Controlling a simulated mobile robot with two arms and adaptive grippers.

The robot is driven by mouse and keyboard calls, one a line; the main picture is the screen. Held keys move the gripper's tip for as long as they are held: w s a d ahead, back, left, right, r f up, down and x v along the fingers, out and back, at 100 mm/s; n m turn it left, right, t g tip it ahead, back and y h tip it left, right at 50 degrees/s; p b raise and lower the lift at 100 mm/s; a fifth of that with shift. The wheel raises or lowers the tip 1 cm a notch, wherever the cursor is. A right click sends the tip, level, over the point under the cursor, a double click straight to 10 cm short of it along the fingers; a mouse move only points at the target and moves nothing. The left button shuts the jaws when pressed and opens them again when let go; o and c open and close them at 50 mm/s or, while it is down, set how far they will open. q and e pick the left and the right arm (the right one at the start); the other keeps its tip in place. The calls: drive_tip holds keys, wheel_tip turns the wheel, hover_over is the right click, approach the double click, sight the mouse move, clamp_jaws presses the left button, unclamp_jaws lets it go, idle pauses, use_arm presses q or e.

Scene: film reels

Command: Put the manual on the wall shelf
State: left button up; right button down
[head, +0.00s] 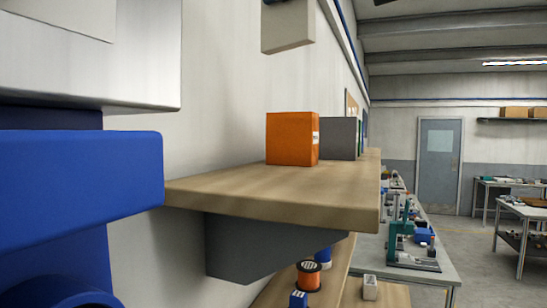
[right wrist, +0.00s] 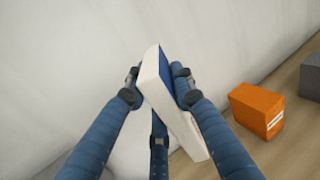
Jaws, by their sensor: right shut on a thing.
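The manual (right wrist: 181,118), a white block-like book with a blue face, stands tilted between the fingers of my right gripper (right wrist: 158,82) in the right wrist view. The gripper is shut on it, with blue fingers on both sides. The wooden wall shelf (head: 235,188) runs along the wall in the head view, and its top also shows in the right wrist view (right wrist: 292,140). The manual is to the left of the orange box there. I cannot tell whether it touches the shelf. I cannot make out the manual in the head view. My left gripper is out of view.
An orange box (head: 290,139) and a grey box (head: 338,139) stand on the shelf, with bare wood in front and nearer. A grey bracket (head: 260,245) is under the shelf. An orange spool (head: 308,276) is below. Blue and white arm parts of mine fill the left.

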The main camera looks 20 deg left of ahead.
sight(313, 30)
drive_tip(key=f+b, duration=0.1)
drive_tip(key=f, duration=0.1)
drive_tip(key=d+f+b, duration=0.1)
drive_tip(key=f, duration=0.2)
drive_tip(key=d+f+b, duration=0.1)
drive_tip(key=f, duration=0.2)
drive_tip(key=shift+s+d, duration=0.2)
drive_tip(key=shift+d, duration=0.05)
drive_tip(key=f, duration=0.7)
drive_tip(key=a+f, duration=0.1)
drive_tip(key=f, duration=0.3)
drive_tip(key=shift+w, duration=0.1)
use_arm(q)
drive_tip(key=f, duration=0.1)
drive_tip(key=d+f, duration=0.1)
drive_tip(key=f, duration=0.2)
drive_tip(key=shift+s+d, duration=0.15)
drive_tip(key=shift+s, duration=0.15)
use_arm(e)
drive_tip(key=shift+f+b, duration=0.15)
drive_tip(key=shift+b, duration=0.15)
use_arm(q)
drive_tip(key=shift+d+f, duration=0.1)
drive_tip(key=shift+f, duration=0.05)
use_arm(e)
drive_tip(key=c, duration=1.5)
unclamp_jaws()
drive_tip(key=shift+o, duration=0.2)
